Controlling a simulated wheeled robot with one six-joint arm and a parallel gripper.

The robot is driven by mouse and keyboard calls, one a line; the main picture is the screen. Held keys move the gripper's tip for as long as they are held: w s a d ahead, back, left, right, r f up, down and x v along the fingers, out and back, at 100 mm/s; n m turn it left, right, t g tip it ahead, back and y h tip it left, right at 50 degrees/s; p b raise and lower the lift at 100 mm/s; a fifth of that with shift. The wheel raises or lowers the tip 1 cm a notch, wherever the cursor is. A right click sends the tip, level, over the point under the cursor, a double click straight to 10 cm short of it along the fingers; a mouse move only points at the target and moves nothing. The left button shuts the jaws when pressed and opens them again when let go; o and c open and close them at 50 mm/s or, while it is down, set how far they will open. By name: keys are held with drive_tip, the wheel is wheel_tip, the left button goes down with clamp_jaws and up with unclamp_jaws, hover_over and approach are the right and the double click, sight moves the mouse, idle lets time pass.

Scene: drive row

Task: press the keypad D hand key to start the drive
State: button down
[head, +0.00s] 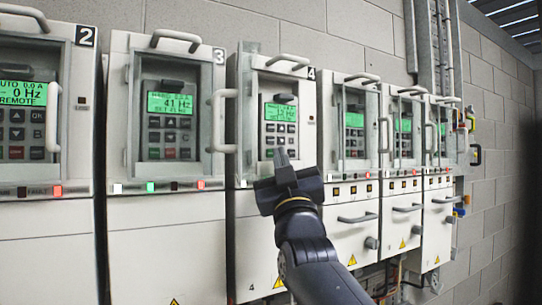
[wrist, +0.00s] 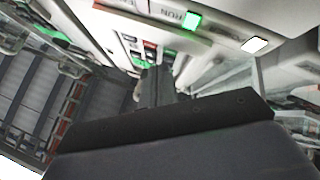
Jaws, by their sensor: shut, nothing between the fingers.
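The keypad (head: 281,122) on the drive marked 4 has a lit green screen and rows of small keys. I cannot read its key labels, so I cannot tell which is the hand key or whether this is keypad D. My gripper (head: 283,156) is shut and empty, with its tips just below this keypad in the picture, hiding part of its lower edge. Contact cannot be told. In the wrist view, my gripper (wrist: 158,84) points towards a panel with small keys (wrist: 135,50), partly hidden behind the fingers. A lit green lamp (wrist: 192,20) shows near them.
A door handle (head: 223,120) sticks out left of the keypad. Keypads on drive 3 (head: 170,118) and drive 2 (head: 28,120) are to the left; more drives (head: 355,130) stand to the right. A grab handle (head: 287,61) is above. Cabinet fronts below are mostly flat.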

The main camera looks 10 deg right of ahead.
drive_tip(key=s+b, duration=0.1)
drive_tip(key=s+d+b, duration=0.1)
drive_tip(key=s, duration=0.2)
drive_tip(key=shift+s+d+b, duration=0.3)
drive_tip(key=shift+s+b, duration=0.1)
idle(1.2)
drive_tip(key=s+p, duration=0.1)
drive_tip(key=s, duration=0.1)
drive_tip(key=s+d+p, duration=0.1)
drive_tip(key=shift+s+d, duration=0.1)
drive_tip(key=shift+s, duration=0.25)
idle(0.6)
